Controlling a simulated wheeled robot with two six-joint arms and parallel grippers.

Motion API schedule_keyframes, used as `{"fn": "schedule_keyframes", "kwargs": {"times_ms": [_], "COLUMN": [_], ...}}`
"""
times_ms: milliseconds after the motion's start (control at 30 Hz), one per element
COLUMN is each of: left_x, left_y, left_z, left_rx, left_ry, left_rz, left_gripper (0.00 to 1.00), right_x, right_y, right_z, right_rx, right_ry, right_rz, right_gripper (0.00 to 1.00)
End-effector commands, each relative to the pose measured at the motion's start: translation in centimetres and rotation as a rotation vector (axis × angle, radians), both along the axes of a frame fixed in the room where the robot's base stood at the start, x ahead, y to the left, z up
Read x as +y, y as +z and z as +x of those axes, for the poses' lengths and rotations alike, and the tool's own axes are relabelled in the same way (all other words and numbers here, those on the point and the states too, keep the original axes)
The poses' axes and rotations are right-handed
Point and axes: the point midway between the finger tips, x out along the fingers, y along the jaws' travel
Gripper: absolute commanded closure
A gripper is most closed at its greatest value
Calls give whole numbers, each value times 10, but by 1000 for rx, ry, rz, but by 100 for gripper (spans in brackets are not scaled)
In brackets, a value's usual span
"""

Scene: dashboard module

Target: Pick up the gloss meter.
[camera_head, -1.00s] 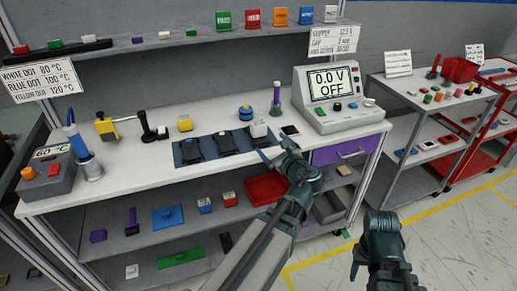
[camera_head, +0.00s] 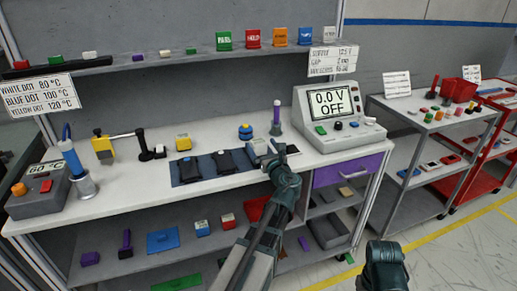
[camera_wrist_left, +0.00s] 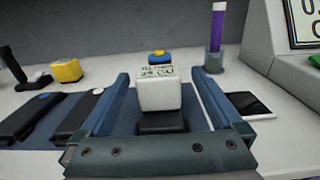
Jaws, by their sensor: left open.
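The gloss meter (camera_head: 257,146), a small pale box with a printed readout ending in GU, stands at the right end of the blue mat on the white bench. In the left wrist view the gloss meter (camera_wrist_left: 160,95) is upright and lies between the two fingers, with a gap on each side. A dark part shows below its pale body. My left gripper (camera_wrist_left: 160,76) is open and around or just in front of it; in the head view the gripper (camera_head: 279,154) is at its right. Only part of my right arm shows, at the lower right.
Dark devices (camera_head: 183,168) lie on the mat to the left. The voltage supply (camera_head: 338,118) stands to the right.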

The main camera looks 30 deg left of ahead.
Motion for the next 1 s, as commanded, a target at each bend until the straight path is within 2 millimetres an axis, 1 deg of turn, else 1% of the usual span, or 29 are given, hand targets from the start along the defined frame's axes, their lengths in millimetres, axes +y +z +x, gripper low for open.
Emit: {"fn": "schedule_keyframes", "kwargs": {"times_ms": [100, 367, 733, 967, 1000], "left_x": [6, 10, 46, 47, 47], "left_y": [0, 0, 1, 1, 1], "left_z": [4, 7, 37, 36, 36], "left_rx": [-1, -1, -1, -1, -1], "left_ry": [2, 2, 2, 1, 1], "left_rz": [-1, -1, -1, -1, -1], "left_gripper": [0, 0, 0, 0, 7], "right_x": [0, 0, 0, 0, 0], "right_y": [0, 0, 1, 1, 1], "right_z": [0, 0, 0, 0, 0], "right_rx": [0, 0, 0, 0, 0], "right_ry": [0, 0, 0, 0, 0], "right_rz": [0, 0, 0, 0, 0], "right_gripper": [50, 50, 50, 50, 50]}}
